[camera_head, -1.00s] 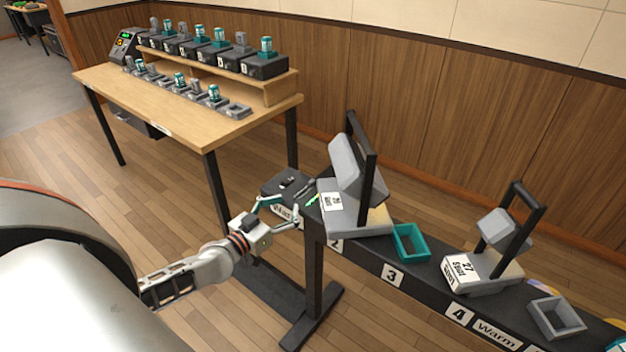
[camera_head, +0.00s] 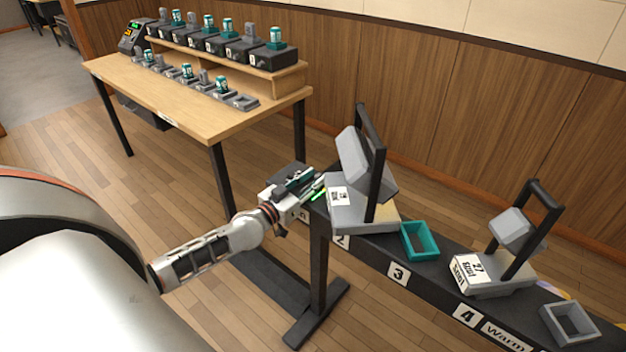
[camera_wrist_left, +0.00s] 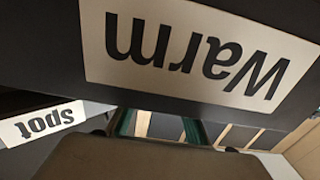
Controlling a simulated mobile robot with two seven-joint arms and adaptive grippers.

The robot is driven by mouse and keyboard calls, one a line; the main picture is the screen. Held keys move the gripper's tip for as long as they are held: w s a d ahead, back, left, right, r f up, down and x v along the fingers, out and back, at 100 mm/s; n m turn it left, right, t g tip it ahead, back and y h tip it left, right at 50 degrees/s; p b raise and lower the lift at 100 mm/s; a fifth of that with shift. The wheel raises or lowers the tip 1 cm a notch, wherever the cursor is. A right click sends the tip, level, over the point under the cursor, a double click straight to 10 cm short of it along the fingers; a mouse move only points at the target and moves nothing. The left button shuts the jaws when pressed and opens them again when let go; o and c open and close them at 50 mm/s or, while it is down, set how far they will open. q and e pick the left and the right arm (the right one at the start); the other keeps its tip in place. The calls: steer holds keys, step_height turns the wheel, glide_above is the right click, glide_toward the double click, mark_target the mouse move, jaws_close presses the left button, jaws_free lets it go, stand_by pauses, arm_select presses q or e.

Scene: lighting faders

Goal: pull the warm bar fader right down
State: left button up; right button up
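The black bar (camera_head: 372,255) runs from the middle to the lower right of the head view. The gripper hides most of that end, and I cannot make out a fader there. In the left wrist view a "Warm" label (camera_wrist_left: 190,52) fills the top, upside down and close, and a "Spot" label (camera_wrist_left: 42,124) is at lower left. The teal fingers show there only in part. My right gripper is not in view.
Lamps in dark yokes (camera_head: 368,180) (camera_head: 520,235) stand on the bar, with an empty teal frame (camera_head: 404,243) and a grey frame (camera_head: 550,322). A wooden table (camera_head: 110,70) with several dark boxes and a console (camera_head: 131,37) stands at the back left.

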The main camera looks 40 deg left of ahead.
mark_target(296, 193)
arm_select(q)
jaws_close()
steer(key=shift+s, duration=0.3)
steer(key=s+p, duration=0.1)
steer(key=s, duration=0.1)
steer(key=s+p, duration=0.1)
steer(key=s, duration=0.1)
steer(key=shift+s+a+r+p, duration=0.15)
steer(key=shift+r+p, duration=0.05)
steer(key=shift+p, duration=0.1)
steer(key=shift+s+a+f+p, duration=0.1)
steer(key=shift+s+p, duration=0.3)
steer(key=shift+s, duration=0.8)
steer(key=shift+f, duration=0.2)
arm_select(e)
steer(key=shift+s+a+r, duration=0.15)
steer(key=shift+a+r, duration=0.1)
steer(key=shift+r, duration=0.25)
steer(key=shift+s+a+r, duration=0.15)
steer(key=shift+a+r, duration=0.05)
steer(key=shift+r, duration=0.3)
